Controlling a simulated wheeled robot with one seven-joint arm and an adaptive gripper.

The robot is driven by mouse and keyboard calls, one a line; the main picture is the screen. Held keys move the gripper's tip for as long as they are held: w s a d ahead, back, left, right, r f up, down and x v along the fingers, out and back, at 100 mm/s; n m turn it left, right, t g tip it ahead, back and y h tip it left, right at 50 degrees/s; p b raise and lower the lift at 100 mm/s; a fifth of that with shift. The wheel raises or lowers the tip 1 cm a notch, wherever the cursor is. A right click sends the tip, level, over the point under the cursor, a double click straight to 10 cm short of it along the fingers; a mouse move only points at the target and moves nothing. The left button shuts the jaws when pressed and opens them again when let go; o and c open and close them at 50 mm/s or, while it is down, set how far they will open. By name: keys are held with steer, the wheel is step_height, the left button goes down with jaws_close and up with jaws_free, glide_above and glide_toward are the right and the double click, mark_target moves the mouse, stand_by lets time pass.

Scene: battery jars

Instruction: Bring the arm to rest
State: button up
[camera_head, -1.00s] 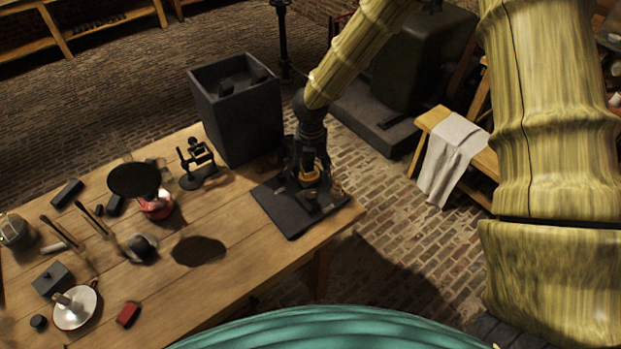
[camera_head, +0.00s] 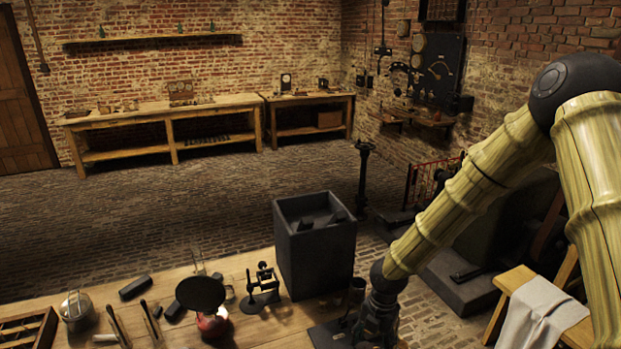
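My arm is a yellow-green, bamboo-like limb that comes in from the right, bends at a dark elbow joint and slopes down to the left. My gripper (camera_head: 374,332) is dark and points down over the right end of the wooden table (camera_head: 245,268), at the bottom edge of the view. Its fingertips are too dark and too close to the frame edge to tell whether they are open or hold anything. A dark flat plate (camera_head: 328,337) lies on the table beside and below it, partly cut off.
A tall grey open box (camera_head: 316,258) stands just left of my gripper. A black small stand (camera_head: 263,289), a red lamp under a black disc (camera_head: 211,323) and a metal pot (camera_head: 77,311) are on the table. A cloth-draped bench (camera_head: 540,312) stands right. The brick floor beyond is open.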

steer(key=s+a+f+m+y, duration=0.1)
steer(key=s+f+m, duration=0.6)
steer(key=s, duration=0.2)
steer(key=s+a+f+m+y, duration=0.1)
steer(key=s+a+f+m, duration=0.1)
steer(key=s+f+m, duration=0.55)
steer(key=s+d+f+m+h, duration=0.1)
steer(key=s+d+f+m, duration=0.1)
steer(key=s+d+m, duration=0.4)
steer(key=s+d+f+m+h, duration=0.1)
steer(key=s+d+m+h, duration=0.1)
steer(key=s+m, duration=0.65)
step_height(320, 180, down, 10)
steer(key=s+b, duration=0.1)
steer(key=b, duration=0.9)
steer(key=shift+s+f+t, duration=0.2)
steer(key=shift+t, duration=0.1)
steer(key=shift+c, duration=0.4)
